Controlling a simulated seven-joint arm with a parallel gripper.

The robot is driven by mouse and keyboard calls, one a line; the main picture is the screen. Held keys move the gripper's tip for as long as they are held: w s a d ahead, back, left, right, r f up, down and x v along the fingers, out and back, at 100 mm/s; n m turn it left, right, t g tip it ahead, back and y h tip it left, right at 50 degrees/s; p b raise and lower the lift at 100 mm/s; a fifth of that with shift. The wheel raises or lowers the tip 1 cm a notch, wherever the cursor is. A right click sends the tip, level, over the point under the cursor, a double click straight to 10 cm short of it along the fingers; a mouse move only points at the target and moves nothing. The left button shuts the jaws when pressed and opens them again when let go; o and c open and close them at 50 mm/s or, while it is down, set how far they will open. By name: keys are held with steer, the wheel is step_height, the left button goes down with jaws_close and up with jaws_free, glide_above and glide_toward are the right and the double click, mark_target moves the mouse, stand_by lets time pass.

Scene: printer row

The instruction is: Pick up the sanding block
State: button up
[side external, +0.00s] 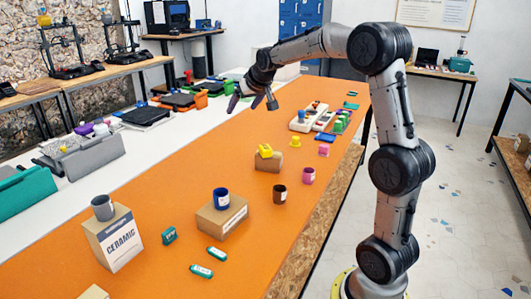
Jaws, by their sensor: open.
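I cannot tell for sure which object is the sanding block. A small teal block (169,235) stands on the orange table (110,210), right of a box marked CERAMIC (118,245). Two small green-and-white pieces (201,271) lie on the table nearby. My gripper (236,96) is open in the upper middle of the side external view, raised above the far part of the work area. No object shows between its fingers. It is well apart from the teal block, the green-and-white pieces and the mugs.
A grey mug (103,208) stands on the CERAMIC box. A blue mug (221,198) and a yellow item (265,151) sit on cardboard boxes. A brown cup (279,194) and a pink mug (308,175) stand near the right edge. White trays (308,118) hold coloured pieces farther back.

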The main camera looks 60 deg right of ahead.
steer(key=d+f+m+g, duration=0.1)
steer(key=d+f+m, duration=0.1)
steer(key=d+f, duration=0.6)
steer(key=g, duration=0.2)
glide_toward(266, 147)
steer(key=shift+m, duration=0.3)
steer(key=x, duration=0.4)
steer(key=shift+s+f, duration=0.1)
steer(key=shift+f, duration=0.35)
steer(key=shift+w+x, duration=0.15)
steer(key=shift+x, duration=1.3)
steer(key=shift+w+x, duration=0.1)
steer(key=shift+x, duration=1.4)
steer(key=shift+r, duration=0.15)
jaws_close()
steer(key=shift+r, duration=0.15)
